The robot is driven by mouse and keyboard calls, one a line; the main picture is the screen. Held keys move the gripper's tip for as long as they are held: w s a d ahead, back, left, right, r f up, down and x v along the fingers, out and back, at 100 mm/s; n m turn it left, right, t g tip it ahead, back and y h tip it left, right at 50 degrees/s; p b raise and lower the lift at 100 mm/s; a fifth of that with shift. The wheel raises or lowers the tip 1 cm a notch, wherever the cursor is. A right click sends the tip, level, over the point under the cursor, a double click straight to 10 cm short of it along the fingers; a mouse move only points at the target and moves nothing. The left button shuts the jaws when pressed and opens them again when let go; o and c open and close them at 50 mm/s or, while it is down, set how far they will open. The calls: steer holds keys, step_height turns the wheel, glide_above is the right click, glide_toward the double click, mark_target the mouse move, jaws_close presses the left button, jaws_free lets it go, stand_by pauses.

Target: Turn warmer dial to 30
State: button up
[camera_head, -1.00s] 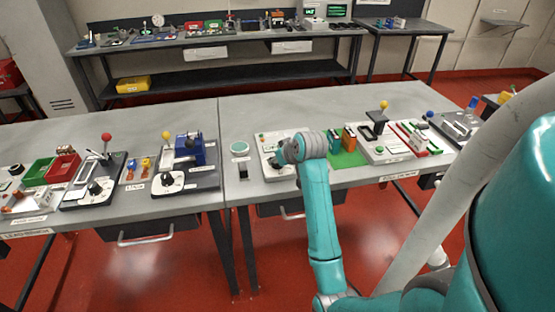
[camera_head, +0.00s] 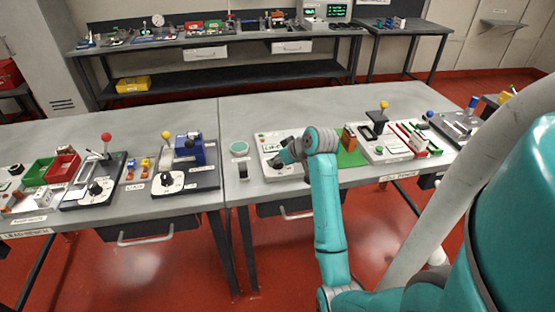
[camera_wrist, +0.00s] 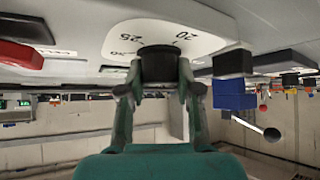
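The warmer dial (camera_wrist: 158,66) is a black round knob on a white face. In the wrist view the face carries the marks 20 at right, 25 at left and another number farther left, seen at an odd angle. My gripper (camera_wrist: 160,80) has one finger on each side of the knob, and both appear to touch it. The knob's pointer is hidden. In the head view my gripper (camera_head: 278,160) reaches down to the white panel (camera_head: 268,139) on the right table, and my wrist partly covers the panel.
A panel with a yellow-topped lever (camera_head: 384,105) stands farther right. The rear of the table (camera_head: 300,107) is clear.

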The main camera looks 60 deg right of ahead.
steer(key=o, duration=0.4)
steer(key=v, duration=1.2)
steer(key=shift+s, duration=0.1)
